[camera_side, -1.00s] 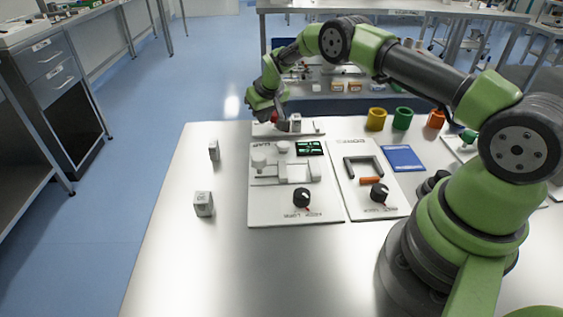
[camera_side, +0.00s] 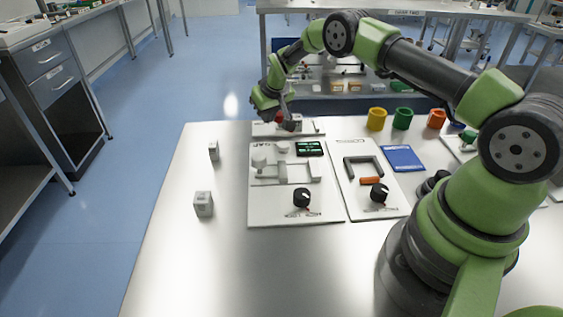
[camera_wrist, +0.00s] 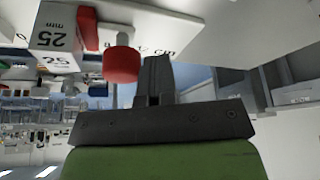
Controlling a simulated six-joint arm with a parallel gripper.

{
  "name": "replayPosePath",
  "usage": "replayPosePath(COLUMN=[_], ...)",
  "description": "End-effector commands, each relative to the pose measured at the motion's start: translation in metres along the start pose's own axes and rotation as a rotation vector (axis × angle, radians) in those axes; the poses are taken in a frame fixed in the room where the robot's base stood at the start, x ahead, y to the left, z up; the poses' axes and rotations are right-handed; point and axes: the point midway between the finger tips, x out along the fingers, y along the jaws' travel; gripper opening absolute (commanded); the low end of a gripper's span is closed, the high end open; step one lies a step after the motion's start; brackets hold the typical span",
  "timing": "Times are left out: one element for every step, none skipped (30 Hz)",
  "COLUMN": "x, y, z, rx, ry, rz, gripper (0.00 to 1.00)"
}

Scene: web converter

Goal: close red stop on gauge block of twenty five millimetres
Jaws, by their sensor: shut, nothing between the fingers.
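The gauge block marked 25 mm (camera_wrist: 53,32) is a pale block on the white plate at the back of the table; it also shows in the side view (camera_side: 296,122). The red stop (camera_wrist: 88,28) stands right beside it, and I cannot tell whether a thin gap is left between them. A round red knob (camera_wrist: 122,65) on a pale shaft is on the side of the stop away from the block. My gripper (camera_wrist: 155,72) is shut and empty, with its fingers beside the knob. In the side view my gripper (camera_side: 279,122) partly covers the stop.
A white panel with a slide fixture and black knob (camera_side: 302,197) lies in front, with a second panel (camera_side: 350,200) to its right. Two loose grey blocks (camera_side: 203,204) (camera_side: 214,151) stand on the left. Coloured rings (camera_side: 376,119) stand at the back right. The front table is clear.

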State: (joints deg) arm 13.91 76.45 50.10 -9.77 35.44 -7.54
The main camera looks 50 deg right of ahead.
Motion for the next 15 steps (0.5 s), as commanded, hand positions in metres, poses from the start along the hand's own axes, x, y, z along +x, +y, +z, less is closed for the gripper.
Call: replayPosePath(x=[-0.0005,-0.0006,-0.0007,-0.0008,-0.0008,-0.0009,-0.0009,-0.001,-0.0011,-0.0012,-0.0013,-0.0015,-0.0016,-0.0017,-0.0019], y=[0.0014,0.0018,0.0024,0.0028,0.0033,0.0039,0.0043,0.0047,0.0053,0.0057,0.0061,0.0066,0.0069,0.0073,0.0078], z=[0.0,0.0002,0.0005,0.0007,0.001,0.0014,0.0017,0.0019,0.0021,0.0023,0.0024,0.0027,0.0029,0.0032,0.0036], rx=[0.0,0.001,0.001,0.001,0.001,0.001,0.001,0.0,0.0,0.0,0.001,0.001,0.001,0.001,0.002], ry=[0.001,0.001,0.001,0.001,0.0,0.0,0.0,0.0,0.001,0.001,0.001,0.001,0.001,0.001,0.001], rz=[0.001,0.001,0.001,0.001,0.001,0.001,0.001,0.002,0.002,0.002,0.002,0.002,0.002,0.002,0.001], gripper=[0.0,0.0,0.0,0.0,0.0,0.0,0.0,0.0,0.0,0.0,0.0,0.0,0.0,0.0,0.0])
